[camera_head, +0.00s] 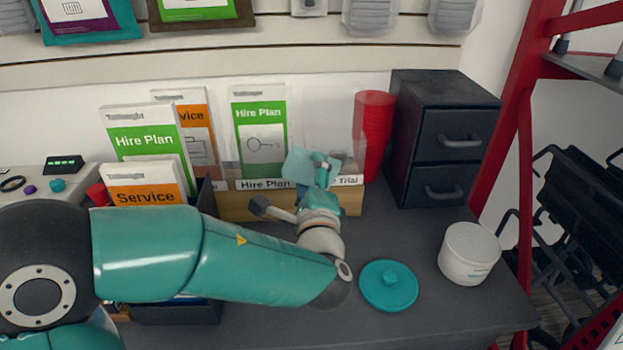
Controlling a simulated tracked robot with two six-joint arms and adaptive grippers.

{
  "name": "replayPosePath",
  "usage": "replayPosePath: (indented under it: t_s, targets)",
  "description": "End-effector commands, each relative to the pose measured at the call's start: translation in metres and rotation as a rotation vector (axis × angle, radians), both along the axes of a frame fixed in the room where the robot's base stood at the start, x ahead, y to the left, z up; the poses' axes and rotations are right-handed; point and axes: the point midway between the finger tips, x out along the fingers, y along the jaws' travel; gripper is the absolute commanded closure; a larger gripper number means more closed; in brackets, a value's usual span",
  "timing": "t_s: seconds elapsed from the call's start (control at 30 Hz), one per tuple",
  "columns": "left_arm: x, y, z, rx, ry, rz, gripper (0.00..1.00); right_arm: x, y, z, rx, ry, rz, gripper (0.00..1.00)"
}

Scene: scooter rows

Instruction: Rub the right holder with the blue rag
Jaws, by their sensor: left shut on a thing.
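The right holder (235,207) is a tan stand with a clear front and labels reading "Hire Plan" and "Trial". It stands against the wall at the back of the dark counter, with a green "Hire Plan" leaflet in its left part. My left arm reaches across from the left, and my left gripper (318,180) is at the right part of this holder. It is shut on the pale blue rag (303,167), which overlaps the holder's front in the picture. Whether the rag touches it, I cannot tell. My arm hides part of the holder. My right gripper is out of view.
A dark left holder (180,313) with leaflets stands behind my arm. Red stacked cups (373,130) and a black drawer unit (440,140) stand right of the right holder. A teal lid (388,291) and a white tub (468,256) sit on the counter (430,320).

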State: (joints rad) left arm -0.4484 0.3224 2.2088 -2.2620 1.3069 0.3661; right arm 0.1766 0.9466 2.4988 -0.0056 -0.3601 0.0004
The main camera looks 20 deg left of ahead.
Motion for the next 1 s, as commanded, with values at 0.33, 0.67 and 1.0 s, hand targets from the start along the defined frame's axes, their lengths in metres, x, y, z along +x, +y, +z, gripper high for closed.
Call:
replayPosePath:
  t_s: [0.33,0.67,1.0]
  targets:
    - [0.007,0.003,-0.001,0.0,0.001,0.0,0.61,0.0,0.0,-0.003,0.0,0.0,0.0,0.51]
    - [0.013,0.006,0.0,0.001,0.0,0.0,0.61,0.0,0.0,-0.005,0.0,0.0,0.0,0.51]
    - [0.017,-0.006,-0.002,0.0,-0.001,-0.003,0.61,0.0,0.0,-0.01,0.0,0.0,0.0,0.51]
